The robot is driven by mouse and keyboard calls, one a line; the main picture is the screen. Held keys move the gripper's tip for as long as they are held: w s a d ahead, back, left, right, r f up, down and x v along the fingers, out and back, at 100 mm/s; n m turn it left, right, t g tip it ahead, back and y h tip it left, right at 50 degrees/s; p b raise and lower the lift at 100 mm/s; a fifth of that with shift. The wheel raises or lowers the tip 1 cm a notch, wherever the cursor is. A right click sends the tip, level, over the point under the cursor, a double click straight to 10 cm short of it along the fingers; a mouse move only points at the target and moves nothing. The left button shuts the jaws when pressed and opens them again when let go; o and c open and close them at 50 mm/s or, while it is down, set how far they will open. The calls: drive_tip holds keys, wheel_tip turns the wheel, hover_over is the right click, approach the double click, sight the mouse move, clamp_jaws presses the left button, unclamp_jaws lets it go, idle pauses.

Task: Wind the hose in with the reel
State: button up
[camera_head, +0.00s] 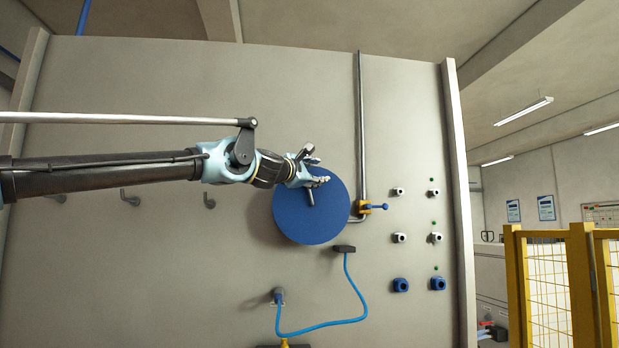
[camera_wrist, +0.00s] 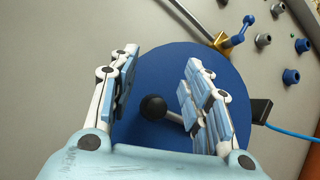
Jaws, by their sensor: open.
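The reel is a round blue disc (camera_head: 300,225) on the grey wall panel; it also fills the middle of the wrist view (camera_wrist: 215,140). Its handle, a short grey rod with a black ball knob (camera_wrist: 153,107), stands out from the disc. My gripper (camera_head: 313,166) is open in front of the disc's upper part. In the wrist view the knob lies between the spread fingers (camera_wrist: 162,65), apart from the left one; contact with the right one cannot be told. The blue hose (camera_head: 335,323) hangs below the reel, from a black block (camera_head: 344,248) down to a wall fitting (camera_head: 278,296).
A vertical pipe (camera_head: 361,120) with a yellow valve (camera_head: 365,207) and blue lever stands just right of the reel. Several sockets (camera_head: 399,238) sit farther right. Wall hooks (camera_head: 209,200) are at left. A yellow fence (camera_head: 580,285) stands beyond the panel at right.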

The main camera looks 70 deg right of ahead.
drive_tip(key=a+r, duration=0.4)
drive_tip(key=a, duration=0.3)
drive_tip(key=a+r, duration=0.5)
drive_tip(key=a, duration=0.3)
drive_tip(key=shift+s+a+r, duration=0.2)
drive_tip(key=shift+s+r, duration=0.1)
idle(1.5)
idle(0.5)
drive_tip(key=v, duration=1.2)
